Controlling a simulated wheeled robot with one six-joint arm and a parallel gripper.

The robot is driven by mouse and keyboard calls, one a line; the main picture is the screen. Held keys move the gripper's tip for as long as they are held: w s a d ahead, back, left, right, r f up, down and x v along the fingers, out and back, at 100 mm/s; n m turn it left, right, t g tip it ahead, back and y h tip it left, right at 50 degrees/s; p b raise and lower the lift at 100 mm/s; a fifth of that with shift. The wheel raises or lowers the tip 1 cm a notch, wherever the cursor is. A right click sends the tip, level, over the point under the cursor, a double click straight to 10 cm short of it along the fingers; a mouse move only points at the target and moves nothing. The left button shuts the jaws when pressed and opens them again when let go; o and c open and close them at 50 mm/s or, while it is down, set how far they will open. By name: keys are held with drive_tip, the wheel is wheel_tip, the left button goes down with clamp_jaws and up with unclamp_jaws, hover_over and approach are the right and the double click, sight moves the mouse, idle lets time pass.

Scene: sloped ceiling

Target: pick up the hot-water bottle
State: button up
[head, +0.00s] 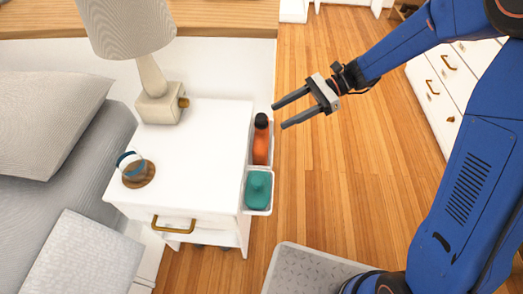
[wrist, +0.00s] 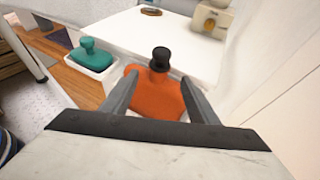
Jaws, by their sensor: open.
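The hot-water bottle looks to be the orange one with a black stopper (head: 261,146), standing in a white side holder on the nightstand's right side. In the wrist view the orange body (wrist: 155,97) is broad with sloping shoulders, and the stopper points up. My gripper (head: 279,116) is open and empty, just right of the stopper in the head view, fingers pointing left. In the wrist view my gripper (wrist: 160,78) has one finger on each side of the orange body in the picture. I see no clear contact. The body's lower part is hidden.
A teal object with a knob (head: 258,188) sits in the holder compartment nearer the camera. The white nightstand (head: 200,150) bears a lamp (head: 160,103) and a small blue-and-white item on a wooden disc (head: 138,176). A bed is at left. Wooden floor (head: 320,190) is clear at right.

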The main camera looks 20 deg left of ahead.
drive_tip(key=shift+x, duration=3.1)
drive_tip(key=shift+c, duration=0.6)
drive_tip(key=shift+r, duration=0.1)
drive_tip(key=c, duration=1)
